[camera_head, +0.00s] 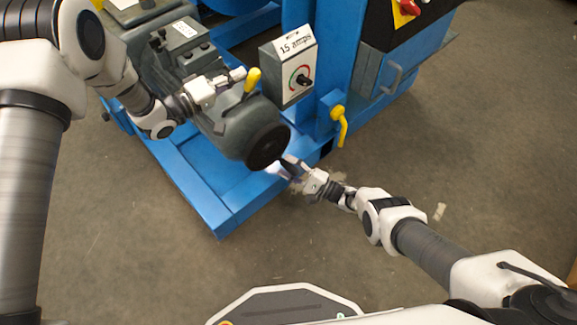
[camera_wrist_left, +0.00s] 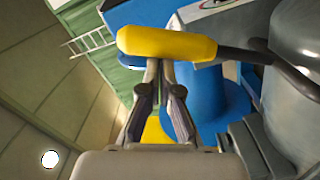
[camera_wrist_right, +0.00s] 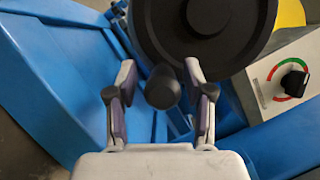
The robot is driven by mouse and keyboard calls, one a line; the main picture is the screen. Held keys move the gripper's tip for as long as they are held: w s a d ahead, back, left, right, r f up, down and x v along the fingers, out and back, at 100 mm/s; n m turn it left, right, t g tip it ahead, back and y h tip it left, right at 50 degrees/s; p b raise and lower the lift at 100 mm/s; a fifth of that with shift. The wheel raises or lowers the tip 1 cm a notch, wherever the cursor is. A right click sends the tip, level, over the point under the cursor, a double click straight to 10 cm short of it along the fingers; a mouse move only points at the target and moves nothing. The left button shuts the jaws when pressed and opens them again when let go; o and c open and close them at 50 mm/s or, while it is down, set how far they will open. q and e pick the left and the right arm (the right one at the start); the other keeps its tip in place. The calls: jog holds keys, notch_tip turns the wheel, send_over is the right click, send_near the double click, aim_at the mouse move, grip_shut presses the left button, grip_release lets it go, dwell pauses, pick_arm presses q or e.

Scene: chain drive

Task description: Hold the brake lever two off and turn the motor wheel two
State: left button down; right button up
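The yellow-handled brake lever (camera_head: 252,80) stands up beside the grey motor. My left gripper (camera_head: 240,74) has its fingertips at this handle. In the left wrist view the yellow handle (camera_wrist_left: 165,43) lies across the fingertips (camera_wrist_left: 160,68), which are nearly together; whether they press on it I cannot tell. The black motor wheel (camera_head: 267,148) faces the front and also shows in the right wrist view (camera_wrist_right: 240,45). My right gripper (camera_head: 289,167) is in front of its lower edge. In the right wrist view the gripper (camera_wrist_right: 160,80) is open, with the wheel's dark knob (camera_wrist_right: 162,88) between its fingers, apparently untouched.
A box marked 15 amps (camera_head: 288,65) with a black dial stands right of the lever. Another yellow handle (camera_head: 340,125) hangs on the blue frame. The blue base rail (camera_head: 225,205) runs below the motor. The concrete floor in front is mostly clear.

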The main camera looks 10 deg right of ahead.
jog(key=v, duration=1.2)
